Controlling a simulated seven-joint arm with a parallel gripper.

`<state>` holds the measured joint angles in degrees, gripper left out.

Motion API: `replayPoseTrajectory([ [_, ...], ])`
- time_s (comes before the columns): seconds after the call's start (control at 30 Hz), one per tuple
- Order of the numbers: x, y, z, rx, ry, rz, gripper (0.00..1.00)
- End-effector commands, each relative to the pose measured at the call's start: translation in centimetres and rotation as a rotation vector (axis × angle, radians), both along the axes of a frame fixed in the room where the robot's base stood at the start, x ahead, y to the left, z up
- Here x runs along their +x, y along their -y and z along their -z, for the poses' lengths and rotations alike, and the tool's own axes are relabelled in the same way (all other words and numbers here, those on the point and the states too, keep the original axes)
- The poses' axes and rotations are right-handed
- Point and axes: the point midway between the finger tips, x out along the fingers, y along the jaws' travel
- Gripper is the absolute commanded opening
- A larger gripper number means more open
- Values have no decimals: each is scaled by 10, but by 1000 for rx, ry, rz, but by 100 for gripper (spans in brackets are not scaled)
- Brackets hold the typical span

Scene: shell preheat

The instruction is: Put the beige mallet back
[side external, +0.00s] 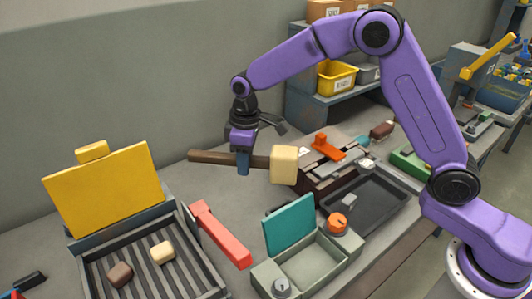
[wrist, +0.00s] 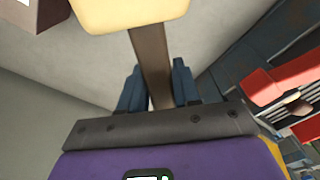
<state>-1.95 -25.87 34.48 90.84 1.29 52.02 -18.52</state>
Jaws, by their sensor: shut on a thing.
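The beige mallet has a pale block head (side external: 284,165) and a dark brown handle (side external: 212,157). My gripper (side external: 243,168) is shut on the handle and holds the mallet level above the bench, with the head to the right in the side view. In the wrist view, the handle (wrist: 151,60) runs between the two blue fingers (wrist: 158,95), and the head (wrist: 130,12) is at the top edge, partly cut off. The mallet's resting place cannot be told for sure from these frames.
A grill tray (side external: 196,262) with a yellow lid (side external: 105,200) stands at lower left, beside a red bar (side external: 220,234). A grey-green box (side external: 335,254) with a teal lid (side external: 289,224) stands in front. A dark tray (side external: 395,205) lies right. A shelf (side external: 304,104) stands behind.

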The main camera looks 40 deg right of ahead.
Motion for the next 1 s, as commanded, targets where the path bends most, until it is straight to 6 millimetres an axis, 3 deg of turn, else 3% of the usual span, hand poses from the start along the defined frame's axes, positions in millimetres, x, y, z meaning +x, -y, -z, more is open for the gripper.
replayPoseTrajectory([
  [0.1, -2, 4, 25, -6, -10, 7, 0],
  [0.4, -1, 4, 71, -5, -8, 9, 0],
  [1.0, -2, 4, 112, -5, -8, 9, 0],
])
